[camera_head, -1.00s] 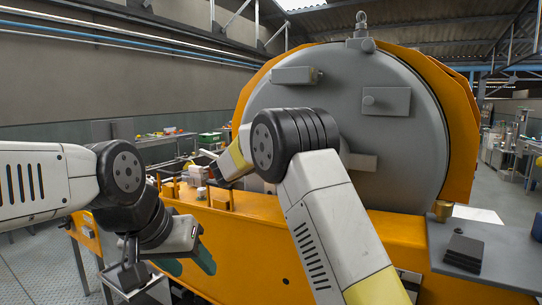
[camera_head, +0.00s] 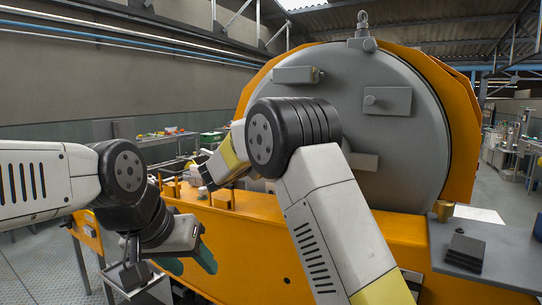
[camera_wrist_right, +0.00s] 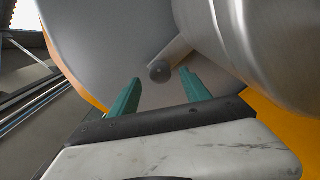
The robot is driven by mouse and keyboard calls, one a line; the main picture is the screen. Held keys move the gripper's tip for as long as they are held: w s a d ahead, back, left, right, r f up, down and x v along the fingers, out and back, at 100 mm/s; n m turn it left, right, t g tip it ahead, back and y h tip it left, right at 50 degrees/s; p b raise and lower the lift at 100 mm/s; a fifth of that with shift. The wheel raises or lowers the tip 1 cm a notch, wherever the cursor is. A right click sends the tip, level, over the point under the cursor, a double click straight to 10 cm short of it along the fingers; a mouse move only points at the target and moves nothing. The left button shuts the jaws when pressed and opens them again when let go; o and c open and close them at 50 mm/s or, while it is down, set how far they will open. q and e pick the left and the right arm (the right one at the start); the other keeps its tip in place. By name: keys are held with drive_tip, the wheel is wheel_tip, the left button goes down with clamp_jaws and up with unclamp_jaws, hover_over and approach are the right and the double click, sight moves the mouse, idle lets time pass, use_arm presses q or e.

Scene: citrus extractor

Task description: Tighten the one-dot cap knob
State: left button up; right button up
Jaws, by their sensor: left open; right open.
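A dark round knob (camera_wrist_right: 160,72) on a short grey rod shows in the right wrist view, in front of a grey plate. No dot is visible on it, so I cannot tell whether it is the one-dot cap knob. My right gripper (camera_wrist_right: 159,80) is open, its teal fingers on either side of the knob in the picture; contact is not visible. In the head view the right arm's joint and forearm hide its fingers. My left gripper (camera_head: 190,266) is open, low at the left, with teal fingers near the orange housing's front.
The extractor's large grey round cover (camera_head: 405,150) carries blocks with small knobs, inside an orange housing (camera_head: 462,150). A grey side table (camera_head: 490,235) holds a dark stack (camera_head: 465,252) and a brass cup (camera_head: 443,210). A curved metal body (camera_wrist_right: 270,50) fills the right wrist view's upper right.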

drive_tip(key=shift+v, duration=1.7)
drive_tip(key=w+d+n, duration=0.3)
drive_tip(key=w+n, duration=0.2)
drive_tip(key=shift+w, duration=0.1)
drive_tip(key=shift+c, duration=0.3)
clamp_jaws()
